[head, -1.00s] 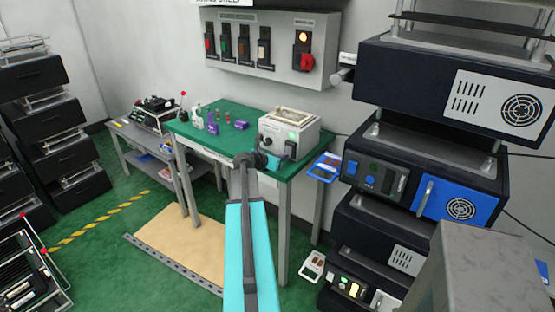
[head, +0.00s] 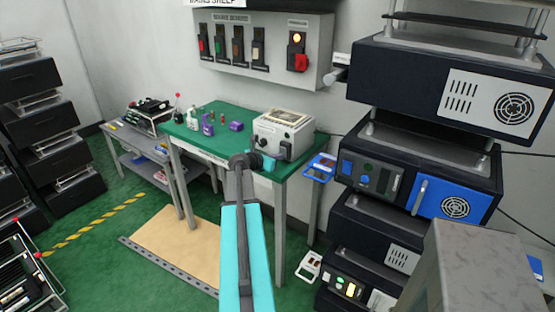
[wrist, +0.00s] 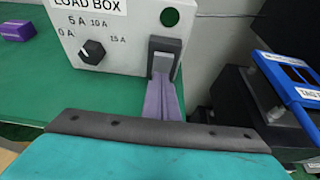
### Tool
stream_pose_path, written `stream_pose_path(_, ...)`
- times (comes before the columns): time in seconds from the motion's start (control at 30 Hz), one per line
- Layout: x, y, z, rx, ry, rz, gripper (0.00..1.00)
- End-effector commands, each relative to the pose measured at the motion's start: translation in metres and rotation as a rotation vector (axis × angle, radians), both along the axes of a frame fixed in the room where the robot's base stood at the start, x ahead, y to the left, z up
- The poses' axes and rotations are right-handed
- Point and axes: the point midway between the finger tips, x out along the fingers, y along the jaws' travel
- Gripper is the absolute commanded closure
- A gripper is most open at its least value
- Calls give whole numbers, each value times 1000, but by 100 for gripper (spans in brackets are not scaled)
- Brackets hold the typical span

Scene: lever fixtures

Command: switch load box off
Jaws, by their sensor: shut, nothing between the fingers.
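The load box (head: 297,137) is a pale grey box on the green bench, with its labelled front also in the wrist view (wrist: 105,45). Its round lamp (wrist: 170,17) is dark green and looks unlit. Below the lamp is a dark switch (wrist: 164,52) in a grey frame. A black dial (wrist: 92,51) with amp marks sits to the left of it. My gripper (wrist: 161,78) is shut and empty, its purple fingers at the lower end of the switch, seemingly touching it. The fingertips hide the switch's lower part. In the head view my gripper (head: 268,165) is in front of the box.
Small purple blocks (head: 236,126) and other small items lie on the bench (head: 208,138), left of the box. A blue-framed tag (head: 320,168) is by the bench's right edge. A rack of dark units (head: 410,175) stands close on the right. A switch panel (head: 262,45) hangs behind.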

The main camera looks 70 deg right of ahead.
Motion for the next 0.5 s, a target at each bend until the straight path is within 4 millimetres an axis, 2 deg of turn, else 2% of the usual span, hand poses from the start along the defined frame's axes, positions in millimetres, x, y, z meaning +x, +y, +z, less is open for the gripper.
stream_pose_path(0.5, -2, -1, 15, 0, 0, -2, 100)
